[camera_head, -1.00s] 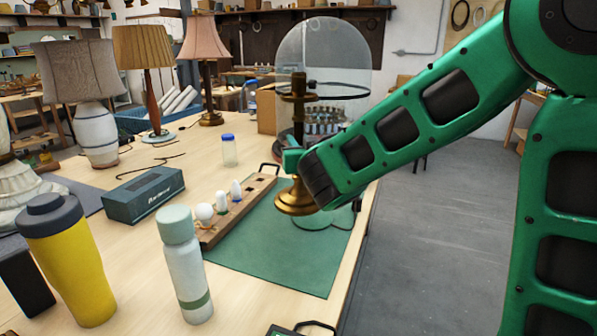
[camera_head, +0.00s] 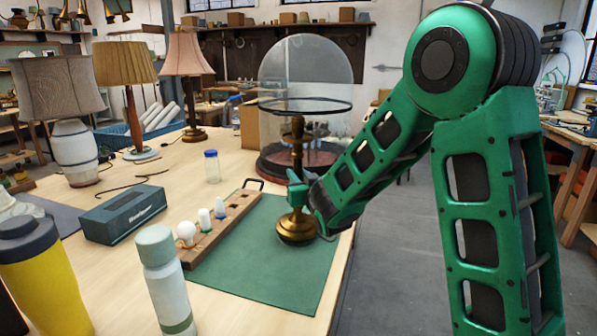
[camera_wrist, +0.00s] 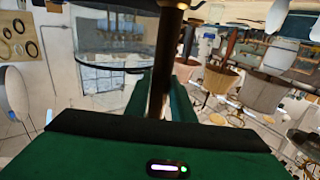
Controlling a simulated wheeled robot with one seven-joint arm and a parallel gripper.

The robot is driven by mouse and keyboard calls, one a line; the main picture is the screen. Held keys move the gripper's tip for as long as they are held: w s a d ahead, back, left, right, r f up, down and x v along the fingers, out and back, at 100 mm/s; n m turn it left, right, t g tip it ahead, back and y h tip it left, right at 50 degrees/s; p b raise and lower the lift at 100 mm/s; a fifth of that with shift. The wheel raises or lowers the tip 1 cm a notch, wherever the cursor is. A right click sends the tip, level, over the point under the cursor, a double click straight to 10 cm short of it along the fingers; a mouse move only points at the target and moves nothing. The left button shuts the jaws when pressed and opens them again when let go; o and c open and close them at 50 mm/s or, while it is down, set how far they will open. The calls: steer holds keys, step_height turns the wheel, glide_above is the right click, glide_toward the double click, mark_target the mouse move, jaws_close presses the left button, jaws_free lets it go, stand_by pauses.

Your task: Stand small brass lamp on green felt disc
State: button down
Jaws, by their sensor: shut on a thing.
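The small brass lamp (camera_head: 296,229) is upright, with a round base and a thin stem, at the right part of the green mat (camera_head: 265,280). My gripper (camera_head: 298,192) is shut on its stem, above the base. In the wrist view the dark stem (camera_wrist: 165,55) runs between my two green fingers (camera_wrist: 160,95). The base appears at or very near mat level; I cannot tell whether it touches. I cannot make out the green felt disc clearly; the lamp base and my gripper may cover it.
A wooden rack (camera_head: 222,228) with several bulbs lies left of the lamp. A glass dome (camera_head: 305,75) stands behind it. A dark box (camera_head: 123,213), a pale bottle (camera_head: 165,280) and a yellow tumbler (camera_head: 45,285) stand to the left. The mat's front is clear.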

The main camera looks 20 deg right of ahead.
steer(key=shift+f, duration=0.75)
steer(key=c, duration=1.5)
jaws_free()
steer(key=shift+f, duration=0.15)
